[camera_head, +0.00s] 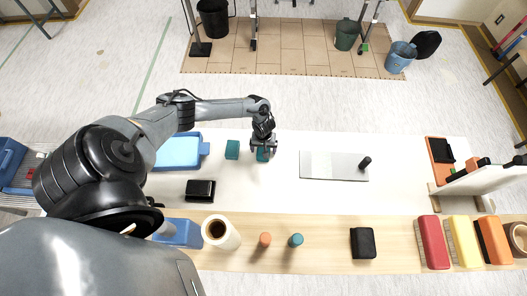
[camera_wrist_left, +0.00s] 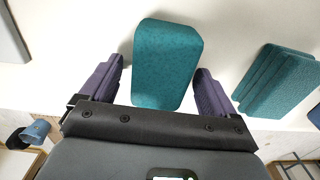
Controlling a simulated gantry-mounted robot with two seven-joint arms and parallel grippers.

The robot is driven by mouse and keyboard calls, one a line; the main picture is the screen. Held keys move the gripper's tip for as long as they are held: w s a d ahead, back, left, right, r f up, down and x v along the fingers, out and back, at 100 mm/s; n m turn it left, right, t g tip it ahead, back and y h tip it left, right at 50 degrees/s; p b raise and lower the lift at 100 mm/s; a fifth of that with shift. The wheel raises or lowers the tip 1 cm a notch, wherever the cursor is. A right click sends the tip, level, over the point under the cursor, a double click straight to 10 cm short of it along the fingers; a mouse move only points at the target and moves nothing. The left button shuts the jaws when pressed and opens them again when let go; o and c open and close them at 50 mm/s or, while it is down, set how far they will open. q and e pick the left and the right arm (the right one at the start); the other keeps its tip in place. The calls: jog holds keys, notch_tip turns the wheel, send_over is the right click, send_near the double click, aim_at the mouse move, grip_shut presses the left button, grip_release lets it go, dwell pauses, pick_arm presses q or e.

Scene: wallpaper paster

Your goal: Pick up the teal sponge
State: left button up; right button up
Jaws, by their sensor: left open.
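A teal sponge (camera_wrist_left: 166,62) lies between the two open fingers of my left gripper (camera_wrist_left: 157,84) in the left wrist view. Gaps show between it and both fingers. In the head view my left gripper (camera_head: 263,145) is over this sponge (camera_head: 263,156) on the white table sheet and partly covers it. A second teal block (camera_head: 232,149) lies just to its left; in the left wrist view it shows at the right as a ridged teal piece (camera_wrist_left: 278,82). My right gripper is not in view.
A blue tray (camera_head: 178,152) lies to the left and a black block (camera_head: 200,190) in front. A grey metal plate with a black knob (camera_head: 325,166) lies to the right. A cup (camera_head: 221,232) and bottles stand on the wooden front strip. The white sheet between has free room.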

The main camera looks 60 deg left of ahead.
pick_arm(q)
jog(key=c, duration=1)
jog(key=shift+c, duration=0.2)
jog(key=shift+r, duration=0.1)
jog(key=shift+r, duration=0.5)
jog(key=r, duration=0.1)
jog(key=d+r+p, duration=0.1)
jog(key=r, duration=0.1)
jog(key=shift+w+r, duration=0.15)
jog(key=shift+r, duration=0.1)
jog(key=w+d+r+p, duration=0.1)
jog(key=w+d+r, duration=0.1)
jog(key=d+r, duration=0.4)
jog(key=d, duration=0.4)
jog(key=shift+w+d+r, duration=0.15)
jog(key=shift+w+r, duration=0.05)
jog(key=shift+w, duration=0.1)
